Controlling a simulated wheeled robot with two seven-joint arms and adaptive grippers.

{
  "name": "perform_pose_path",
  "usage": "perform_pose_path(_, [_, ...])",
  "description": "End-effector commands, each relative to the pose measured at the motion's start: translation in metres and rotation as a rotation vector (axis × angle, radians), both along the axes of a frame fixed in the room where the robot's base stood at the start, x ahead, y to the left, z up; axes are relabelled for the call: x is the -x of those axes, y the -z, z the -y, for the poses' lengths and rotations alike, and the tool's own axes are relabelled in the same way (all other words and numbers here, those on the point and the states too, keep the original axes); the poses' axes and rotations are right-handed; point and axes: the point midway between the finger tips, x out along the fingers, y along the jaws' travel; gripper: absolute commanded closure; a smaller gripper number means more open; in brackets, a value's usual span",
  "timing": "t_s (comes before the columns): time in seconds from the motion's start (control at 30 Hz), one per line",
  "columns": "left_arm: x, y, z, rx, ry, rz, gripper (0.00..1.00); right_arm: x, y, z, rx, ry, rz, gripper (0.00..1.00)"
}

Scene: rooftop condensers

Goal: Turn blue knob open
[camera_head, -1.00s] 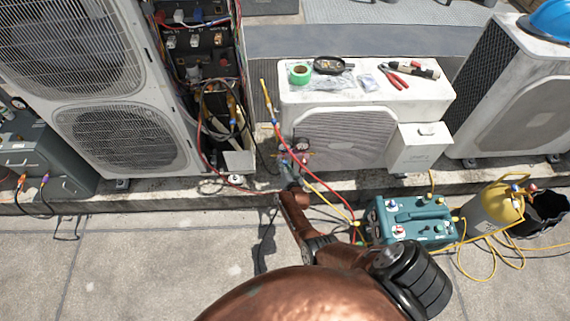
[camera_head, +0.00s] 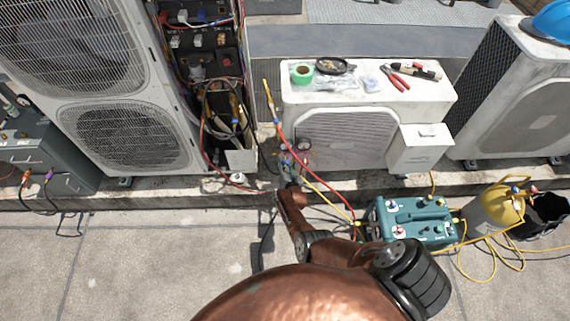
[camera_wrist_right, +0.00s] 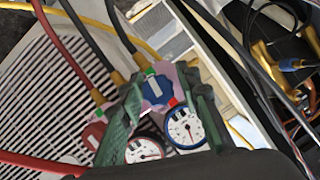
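A gauge manifold with two round dials hangs in front of the small white condenser. In the right wrist view its blue knob (camera_wrist_right: 155,90) sits upper centre, between the two dark green fingers of my right gripper (camera_wrist_right: 162,84). The fingers stand apart on either side of the knob; I cannot tell whether they touch it. The red knob (camera_wrist_right: 93,134) is left of the fingers, and the blue-rimmed gauge (camera_wrist_right: 185,127) is just below the blue knob. In the head view my right gripper (camera_head: 289,168) reaches the manifold and partly hides it. My left gripper is out of view.
Red and yellow hoses run around the manifold. The white condenser (camera_head: 345,142) stands behind it, with tools on top. A teal pump unit (camera_head: 412,222) and a yellow-topped cylinder (camera_head: 492,212) stand to the right. An opened tall unit (camera_head: 130,132) is on the left.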

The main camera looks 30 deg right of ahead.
Motion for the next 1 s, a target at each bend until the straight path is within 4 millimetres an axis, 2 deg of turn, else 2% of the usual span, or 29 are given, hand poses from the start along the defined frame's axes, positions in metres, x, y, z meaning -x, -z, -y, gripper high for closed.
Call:
perform_pose_path(0.13, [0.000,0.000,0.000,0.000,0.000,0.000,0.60,0.000,-0.001,0.002,0.002,0.002,0.002,0.59])
perform_pose_path(0.57, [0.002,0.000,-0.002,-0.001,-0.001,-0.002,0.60,-0.001,-0.009,0.001,-0.001,0.003,0.007,0.59])
perform_pose_path(0.77, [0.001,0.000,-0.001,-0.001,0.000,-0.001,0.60,0.001,-0.028,0.002,0.002,0.006,0.005,0.59])
perform_pose_path(1.0, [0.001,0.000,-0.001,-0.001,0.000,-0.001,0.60,-0.001,-0.067,0.001,0.002,0.003,0.006,0.59])
